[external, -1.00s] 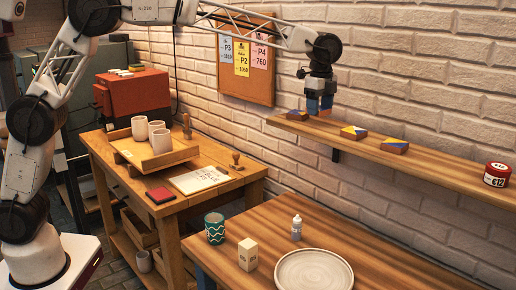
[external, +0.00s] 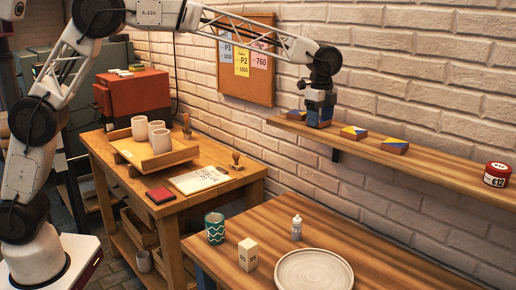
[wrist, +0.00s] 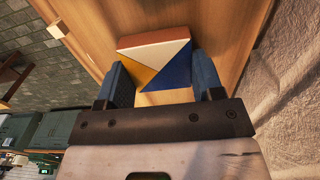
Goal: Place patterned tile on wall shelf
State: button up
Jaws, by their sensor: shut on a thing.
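My gripper (external: 319,118) is shut on a patterned tile (wrist: 157,62), with blue fingers on either side of it. In the wrist view the tile has white, yellow and blue triangles and a terracotta edge. The wooden wall shelf (external: 448,172) shows beneath the tile; it also shows in the wrist view (wrist: 225,40). In the external view the gripper is low at the shelf's left part, between two other tiles. The held tile is mostly hidden there by the fingers, and I cannot tell whether it touches the shelf.
On the shelf, one tile (external: 296,115) is left of my gripper; two more, a nearer tile (external: 353,132) and a farther tile (external: 394,147), are right of it. A red tin (external: 496,175) stands at the right. The brick wall (external: 430,70) is behind.

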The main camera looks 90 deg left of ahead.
aim_at(320, 119)
jog(key=o, duration=1)
jog(key=shift+f, duration=0.1)
notch_tip(320, 119, up, 12)
jog(key=shift+r, duration=0.15)
dwell(0.3)
dwell(0.8)
